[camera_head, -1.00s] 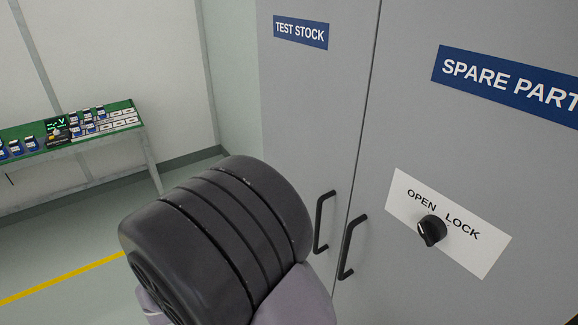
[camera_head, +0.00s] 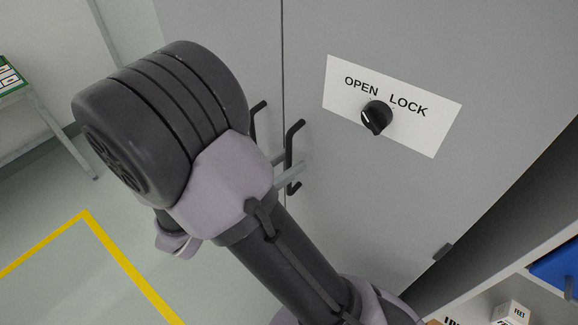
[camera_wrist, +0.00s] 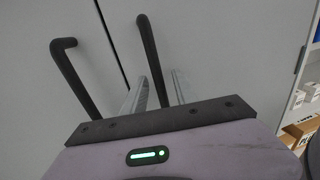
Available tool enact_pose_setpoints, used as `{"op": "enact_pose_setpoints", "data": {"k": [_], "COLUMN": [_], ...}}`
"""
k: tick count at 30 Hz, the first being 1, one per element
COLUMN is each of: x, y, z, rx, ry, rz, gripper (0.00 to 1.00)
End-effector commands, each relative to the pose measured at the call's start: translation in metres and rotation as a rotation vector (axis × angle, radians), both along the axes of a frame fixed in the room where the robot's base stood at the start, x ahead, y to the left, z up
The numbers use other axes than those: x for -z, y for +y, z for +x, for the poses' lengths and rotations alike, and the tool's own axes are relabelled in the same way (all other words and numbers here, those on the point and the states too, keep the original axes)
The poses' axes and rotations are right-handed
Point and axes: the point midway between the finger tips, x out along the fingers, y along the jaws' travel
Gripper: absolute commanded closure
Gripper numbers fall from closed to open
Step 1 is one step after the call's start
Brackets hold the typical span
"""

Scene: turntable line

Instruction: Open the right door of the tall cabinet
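The right door (camera_head: 380,190) of the grey tall cabinet is shut flush with the left door (camera_head: 220,40). Its black bar handle (camera_head: 289,140) stands beside the seam and also shows in the wrist view (camera_wrist: 148,42). My gripper (camera_head: 294,160) is at this handle, one finger on each side of the bar. In the wrist view my fingers (camera_wrist: 158,78) are apart, with gaps between them and the bar. The left door's handle (camera_wrist: 72,75) is left of my fingers. A black knob (camera_head: 376,118) sits on the OPEN/LOCK plate, its white mark on its left side.
An open shelf (camera_head: 480,300) with small boxes and a blue bin (camera_head: 556,270) stands right of the cabinet. A green-topped bench (camera_head: 12,80) is at the far left. The floor with yellow lines (camera_head: 130,270) is clear on the left.

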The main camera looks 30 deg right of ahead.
Motion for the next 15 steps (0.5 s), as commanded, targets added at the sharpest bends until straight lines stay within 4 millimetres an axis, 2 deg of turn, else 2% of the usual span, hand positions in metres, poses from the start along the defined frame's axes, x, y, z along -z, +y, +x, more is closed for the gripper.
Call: {"op": "enact_pose_setpoints", "data": {"k": [10, 15], "x": [-0.0007, -0.0006], "y": [-0.0061, -0.0059], "z": [0.0009, 0.0009], "rx": [-0.001, -0.001], "ry": [0.000, 0.000], "rz": [0.000, 0.000], "gripper": [0.66, 0.99]}}
